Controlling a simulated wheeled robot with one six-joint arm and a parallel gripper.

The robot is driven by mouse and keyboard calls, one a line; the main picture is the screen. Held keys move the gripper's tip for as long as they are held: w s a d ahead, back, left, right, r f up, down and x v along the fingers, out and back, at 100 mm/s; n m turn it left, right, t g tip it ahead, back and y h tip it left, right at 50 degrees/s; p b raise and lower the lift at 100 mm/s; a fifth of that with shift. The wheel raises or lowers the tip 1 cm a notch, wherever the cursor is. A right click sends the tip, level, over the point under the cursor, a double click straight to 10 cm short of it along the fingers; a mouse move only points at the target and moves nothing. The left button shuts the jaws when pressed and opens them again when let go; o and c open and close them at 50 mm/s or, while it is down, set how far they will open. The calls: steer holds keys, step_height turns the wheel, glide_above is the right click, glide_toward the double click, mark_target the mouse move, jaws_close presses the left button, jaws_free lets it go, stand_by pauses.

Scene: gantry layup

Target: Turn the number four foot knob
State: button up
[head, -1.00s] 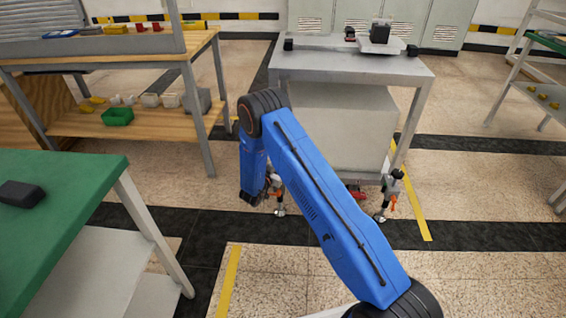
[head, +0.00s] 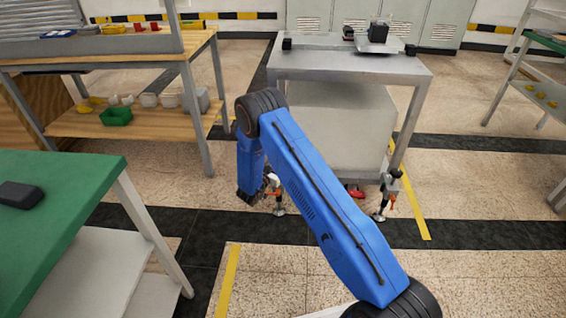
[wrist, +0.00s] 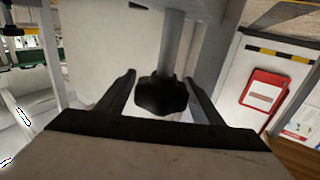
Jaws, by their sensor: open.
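A dark lobed knob (wrist: 162,95) hangs on a grey rod in the wrist view. My gripper (wrist: 160,82) is open, with one finger on each side of the knob. Gaps show between the knob and both fingers. I see no number on it. In the head view my blue arm bends down to the left front foot (head: 277,205) of the grey gantry table (head: 345,68). My gripper and the knob are mostly hidden behind the arm there. The right front foot (head: 382,208) has an orange part and a round metal pad.
A green-topped table (head: 75,185) is at the left, before a wooden bench (head: 150,120) with bins. A red object (head: 354,190) lies on the floor between the feet. Open floor lies to the right.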

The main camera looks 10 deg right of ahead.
steer(key=v, duration=1.7)
steer(key=shift+s+a, duration=0.1)
steer(key=shift+s, duration=0.05)
